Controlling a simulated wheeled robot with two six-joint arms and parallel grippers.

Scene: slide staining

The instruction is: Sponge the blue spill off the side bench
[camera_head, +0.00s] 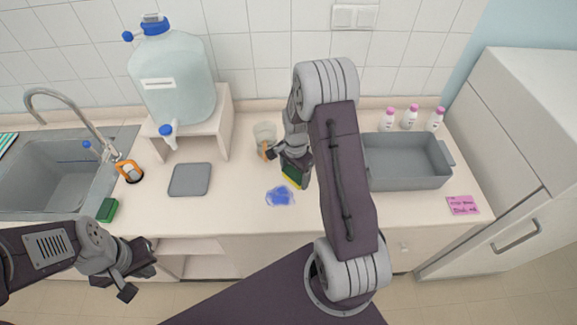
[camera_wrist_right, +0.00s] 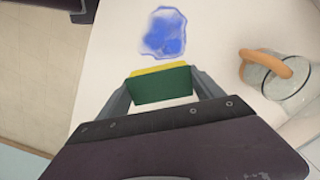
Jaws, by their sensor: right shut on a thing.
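The blue spill (camera_head: 280,196) is an irregular patch on the bench near its front edge; it also shows in the right wrist view (camera_wrist_right: 163,32). My right gripper (camera_head: 292,160) is shut on a green and yellow sponge (camera_head: 294,175), which shows between the fingers in the right wrist view (camera_wrist_right: 161,84). The sponge is just behind and to the right of the spill, apart from it in the picture. How high it is above the bench I cannot tell. My left gripper (camera_head: 137,275) is in front of the bench at the lower left, its fingers apart and nothing between them.
A glass beaker with an orange band (camera_head: 264,135) stands behind the spill. A grey bin (camera_head: 408,165) is to the right, and a grey pad (camera_head: 190,180) to the left. A green block (camera_head: 107,210) lies by the sink (camera_head: 55,190). A water carboy (camera_head: 175,80) stands on a riser.

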